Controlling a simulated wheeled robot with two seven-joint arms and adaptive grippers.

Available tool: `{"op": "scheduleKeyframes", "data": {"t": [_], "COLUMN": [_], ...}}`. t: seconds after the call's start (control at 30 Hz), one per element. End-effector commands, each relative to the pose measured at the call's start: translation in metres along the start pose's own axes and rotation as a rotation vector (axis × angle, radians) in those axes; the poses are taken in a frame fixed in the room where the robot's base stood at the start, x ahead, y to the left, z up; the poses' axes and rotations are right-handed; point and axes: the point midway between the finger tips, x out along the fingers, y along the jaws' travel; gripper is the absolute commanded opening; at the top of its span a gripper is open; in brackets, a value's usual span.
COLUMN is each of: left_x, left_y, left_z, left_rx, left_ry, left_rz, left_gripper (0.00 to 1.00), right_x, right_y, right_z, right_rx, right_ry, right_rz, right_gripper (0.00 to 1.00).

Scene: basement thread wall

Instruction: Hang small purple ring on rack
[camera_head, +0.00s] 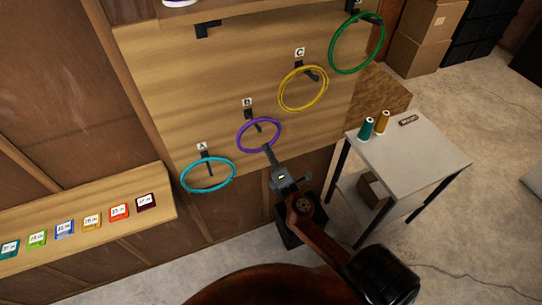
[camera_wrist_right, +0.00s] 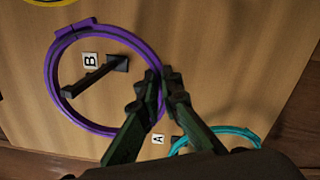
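The small purple ring (camera_head: 241,146) is at the wall by the black peg marked B (camera_head: 249,115). My right gripper (camera_head: 268,150) comes up from below and is closed on the ring's lower edge. In the right wrist view, the purple ring (camera_wrist_right: 50,83) passes between the fingertips (camera_wrist_right: 162,80). Peg B (camera_wrist_right: 92,78) shows inside the ring's outline, its tip near the far side of the rim. I cannot tell whether the ring rests on the peg. My left gripper is not in view.
A teal ring (camera_head: 183,183) hangs at peg A, a yellow ring (camera_head: 281,98) at peg C, and a green ring (camera_head: 332,54) higher right. A small table (camera_head: 425,150) with thread spools (camera_head: 366,129) stands right. A ledge (camera_head: 100,240) with coloured cards is left.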

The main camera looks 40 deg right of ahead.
Motion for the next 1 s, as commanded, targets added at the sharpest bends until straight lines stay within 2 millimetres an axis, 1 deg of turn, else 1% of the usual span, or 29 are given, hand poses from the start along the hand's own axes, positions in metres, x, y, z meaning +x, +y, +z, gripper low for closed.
{"op": "scheduleKeyframes", "data": {"t": [0.1,0.57,0.63,0.73,1.0], "left_x": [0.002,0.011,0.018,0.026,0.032], "left_y": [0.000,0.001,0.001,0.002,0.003], "left_z": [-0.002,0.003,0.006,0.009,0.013], "left_rx": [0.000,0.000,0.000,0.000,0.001], "left_ry": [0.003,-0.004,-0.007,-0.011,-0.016], "left_rz": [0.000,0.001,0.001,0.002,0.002], "left_gripper": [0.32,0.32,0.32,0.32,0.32], "right_x": [0.013,0.060,0.060,0.059,0.059], "right_y": [-0.002,-0.012,-0.021,-0.029,-0.034], "right_z": [-0.001,-0.004,-0.007,-0.009,-0.012], "right_rx": [-0.001,-0.001,0.000,0.000,0.000], "right_ry": [0.000,0.000,0.001,0.000,0.000], "right_rz": [0.002,0.001,-0.001,-0.001,0.001], "right_gripper": [0.00,0.00,0.00,0.00,0.00]}}
